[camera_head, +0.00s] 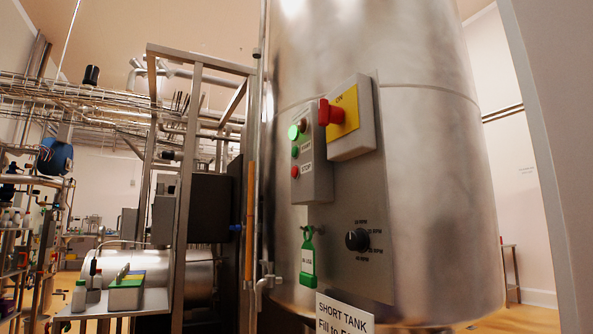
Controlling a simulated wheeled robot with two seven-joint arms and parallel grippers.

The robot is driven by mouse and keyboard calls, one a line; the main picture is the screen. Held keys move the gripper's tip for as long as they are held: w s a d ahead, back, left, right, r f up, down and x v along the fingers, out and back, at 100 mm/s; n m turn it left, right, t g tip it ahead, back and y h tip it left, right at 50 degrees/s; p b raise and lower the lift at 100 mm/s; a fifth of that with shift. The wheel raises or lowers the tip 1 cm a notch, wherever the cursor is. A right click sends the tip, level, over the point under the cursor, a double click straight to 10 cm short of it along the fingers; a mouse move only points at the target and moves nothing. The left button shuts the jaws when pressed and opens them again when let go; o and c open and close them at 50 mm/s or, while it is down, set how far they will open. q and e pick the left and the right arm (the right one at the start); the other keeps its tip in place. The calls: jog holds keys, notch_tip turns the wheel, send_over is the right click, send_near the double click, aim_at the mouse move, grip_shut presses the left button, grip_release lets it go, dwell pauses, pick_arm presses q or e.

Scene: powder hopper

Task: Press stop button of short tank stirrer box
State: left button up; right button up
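The short tank (440,200) is a large steel cylinder filling the middle and right. The grey stirrer box (318,185) is fixed to its front. The red stop button (295,171) is at the left of the box, beside a STOP label (306,168). A green start button (295,152) is just above it. A bright green lamp (293,132) glows above that, next to a dim reddish lamp (302,125). Neither of my grippers shows, and nothing covers the stop button.
A red rotary switch (330,112) on a yellow plate juts out right of the buttons. A black speed knob (357,239) and a green tag (308,260) are below. A SHORT TANK sign (344,314) stands in front. A steel frame (195,130) rises at left.

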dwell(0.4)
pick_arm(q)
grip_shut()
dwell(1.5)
